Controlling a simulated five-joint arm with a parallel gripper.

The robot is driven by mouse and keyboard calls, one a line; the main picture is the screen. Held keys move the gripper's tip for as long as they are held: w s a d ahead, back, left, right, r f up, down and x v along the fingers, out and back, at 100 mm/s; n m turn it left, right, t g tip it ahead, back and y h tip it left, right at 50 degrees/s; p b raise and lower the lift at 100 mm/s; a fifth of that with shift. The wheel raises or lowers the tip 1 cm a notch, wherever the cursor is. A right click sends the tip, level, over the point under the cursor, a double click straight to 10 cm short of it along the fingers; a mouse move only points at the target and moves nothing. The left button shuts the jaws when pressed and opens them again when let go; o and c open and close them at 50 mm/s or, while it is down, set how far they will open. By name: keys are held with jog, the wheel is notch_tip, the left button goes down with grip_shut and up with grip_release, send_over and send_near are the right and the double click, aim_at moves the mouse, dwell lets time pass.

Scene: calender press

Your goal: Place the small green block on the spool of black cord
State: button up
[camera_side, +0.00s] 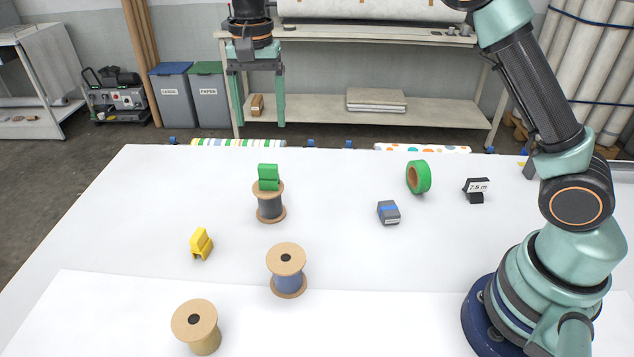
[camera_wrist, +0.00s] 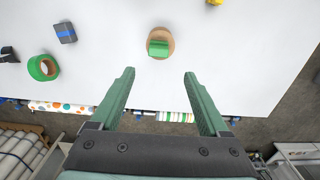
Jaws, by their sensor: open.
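The small green block (camera_side: 268,177) rests on the top flange of the spool of black cord (camera_side: 270,208), which stands upright on the white table. In the wrist view the green block (camera_wrist: 158,48) lies on the round tan flange (camera_wrist: 160,31) of that spool. My gripper (camera_side: 259,122) is open and empty, raised above the block and spool, with its fingers pointing down. In the wrist view the fingertips of my gripper (camera_wrist: 159,73) are spread wide and the block shows beyond them, apart from both fingers.
A spool of blue cord (camera_side: 287,276) and a tan spool (camera_side: 198,328) stand nearer the front.

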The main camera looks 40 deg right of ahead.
jog(key=s+d+r+n+t, duration=0.3)
jog(key=s+d+r+n, duration=0.2)
jog(key=s+d+r, duration=0.45)
jog(key=s+d+f+n+t, duration=0.2)
jog(key=s+f, duration=0.5)
jog(key=s, duration=0.4)
jog(key=shift+s+d+n+t, duration=0.35)
jog(key=shift+d+n, duration=0.4)
jog(key=shift+n, duration=0.25)
